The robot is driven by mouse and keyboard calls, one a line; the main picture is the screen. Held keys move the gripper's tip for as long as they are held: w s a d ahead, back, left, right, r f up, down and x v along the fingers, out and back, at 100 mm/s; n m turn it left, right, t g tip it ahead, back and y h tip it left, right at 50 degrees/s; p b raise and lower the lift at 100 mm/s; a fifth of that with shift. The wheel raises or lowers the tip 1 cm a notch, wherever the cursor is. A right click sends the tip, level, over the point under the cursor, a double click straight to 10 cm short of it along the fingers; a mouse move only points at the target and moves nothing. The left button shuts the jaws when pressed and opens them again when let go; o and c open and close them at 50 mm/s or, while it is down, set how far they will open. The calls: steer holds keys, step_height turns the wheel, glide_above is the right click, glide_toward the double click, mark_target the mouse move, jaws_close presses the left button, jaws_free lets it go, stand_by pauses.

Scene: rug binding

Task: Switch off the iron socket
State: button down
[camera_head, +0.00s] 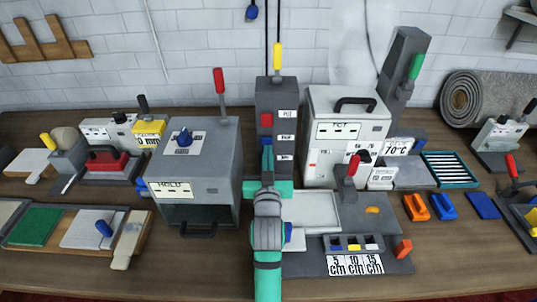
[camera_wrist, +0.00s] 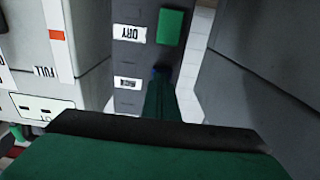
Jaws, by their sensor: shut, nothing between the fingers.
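A tall dark grey panel (camera_head: 290,98) stands upright at the middle of the bench, with a column of small white labels and switches. A red switch (camera_head: 266,120) sits beside its upper labels. In the wrist view, the panel (camera_wrist: 128,55) shows a label reading DRY and a green switch (camera_wrist: 174,27) beside it. Which switch belongs to the iron socket I cannot read. My gripper (camera_head: 267,150) is shut and empty, in front of the panel's lower part.
A grey box marked HOLD (camera_head: 215,160) stands close on the left, and a white machine with a black handle (camera_head: 318,105) close on the right. A yellow-topped lever (camera_head: 277,58) rises above the panel. Trays and a labelled rack (camera_head: 355,264) lie in front.

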steer(key=shift+w+a+f, duration=0.2)
steer(key=shift+w+a, duration=0.05)
stand_by(0.5)
steer(key=s, duration=1.4)
steer(key=shift+s+d, duration=0.25)
steer(key=shift+s, duration=0.05)
